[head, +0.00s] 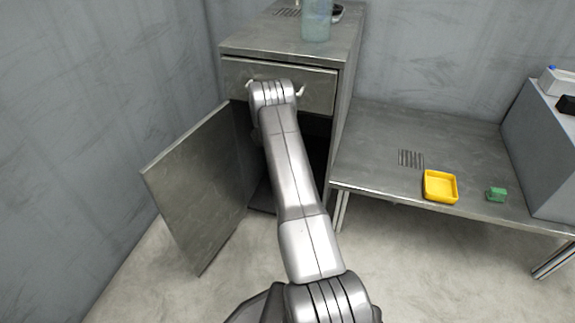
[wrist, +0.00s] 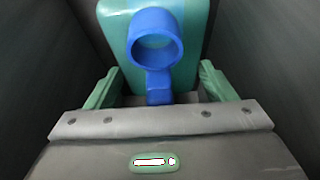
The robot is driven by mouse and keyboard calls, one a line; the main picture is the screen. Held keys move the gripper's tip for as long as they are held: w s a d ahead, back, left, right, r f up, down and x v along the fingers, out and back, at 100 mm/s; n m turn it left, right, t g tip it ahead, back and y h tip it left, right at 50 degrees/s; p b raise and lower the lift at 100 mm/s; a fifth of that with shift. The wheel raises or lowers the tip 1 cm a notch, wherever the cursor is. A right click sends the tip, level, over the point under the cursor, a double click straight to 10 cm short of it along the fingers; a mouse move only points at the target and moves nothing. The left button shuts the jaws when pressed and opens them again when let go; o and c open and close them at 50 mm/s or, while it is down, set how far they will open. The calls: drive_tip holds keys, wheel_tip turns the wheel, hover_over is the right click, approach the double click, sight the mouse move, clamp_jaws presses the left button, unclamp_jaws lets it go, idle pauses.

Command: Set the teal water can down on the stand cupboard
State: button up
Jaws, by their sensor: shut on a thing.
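The teal water can (wrist: 112,28) fills the upper middle of the wrist view, with a blue ring and stem (wrist: 157,88) facing the camera. My gripper (wrist: 158,78) has its green fingers on either side of the can and is shut on it. The grey metal cupboard (head: 240,38) stands at the back in the head view, its lower door swung open to the left. My gripper and the held can are hidden behind the arm in the head view. Dark walls flank the can in the wrist view.
A translucent teal container (head: 316,22) stands on the cupboard top near a vent grille. The open door (head: 195,185) juts out left of my arm. A low metal bench (head: 380,135) at right bears a yellow tray (head: 427,198) and a small green block (head: 496,194).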

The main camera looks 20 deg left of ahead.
drive_tip(key=shift+w+f+b, duration=0.1)
drive_tip(key=shift+f+b, duration=0.6)
drive_tip(key=shift+f, duration=2.1)
drive_tip(key=o, duration=2)
drive_tip(key=shift+o, duration=0.2)
drive_tip(key=shift+r, duration=0.1)
drive_tip(key=p+v, duration=0.3)
drive_tip(key=v, duration=0.9)
